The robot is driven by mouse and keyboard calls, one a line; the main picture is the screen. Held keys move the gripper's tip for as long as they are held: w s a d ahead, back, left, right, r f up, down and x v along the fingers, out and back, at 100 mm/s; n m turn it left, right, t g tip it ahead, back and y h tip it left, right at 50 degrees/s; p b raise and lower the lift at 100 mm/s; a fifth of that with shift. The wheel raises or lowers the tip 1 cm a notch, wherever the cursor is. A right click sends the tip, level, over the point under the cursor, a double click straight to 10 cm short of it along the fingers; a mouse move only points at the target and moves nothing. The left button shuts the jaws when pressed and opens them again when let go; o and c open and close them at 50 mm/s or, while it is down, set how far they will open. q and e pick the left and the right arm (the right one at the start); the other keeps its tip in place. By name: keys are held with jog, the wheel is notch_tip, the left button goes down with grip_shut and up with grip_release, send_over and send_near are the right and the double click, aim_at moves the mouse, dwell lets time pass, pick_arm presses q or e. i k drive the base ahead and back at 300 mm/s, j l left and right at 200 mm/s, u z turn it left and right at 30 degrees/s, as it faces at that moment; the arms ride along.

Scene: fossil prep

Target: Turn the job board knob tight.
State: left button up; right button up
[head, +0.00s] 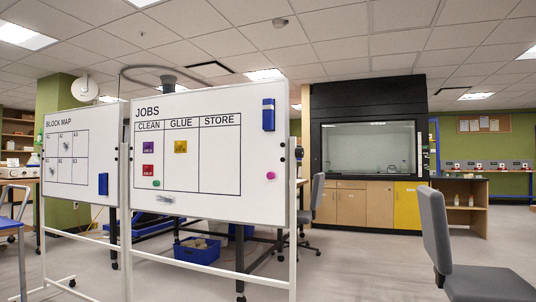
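The job board (256,208) is a white board on a white frame, headed JOBS, with columns CLEAN, GLUE and STORE. It stands in the left-middle of the head view. Neither of my grippers is in view.
A block map board (75,196) stands to the left of the job board. A blue crate (197,252) lies on the floor behind. A grey chair (442,235) stands at the right front. Open floor (350,265) lies between the job board and this chair.

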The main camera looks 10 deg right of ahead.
aim_at(299, 152)
jog(key=i+l+u, duration=0.45)
jog(key=l, duration=0.25)
jog(key=i+l+u, duration=0.25)
jog(key=i+l, duration=0.05)
jog(key=l, duration=0.1)
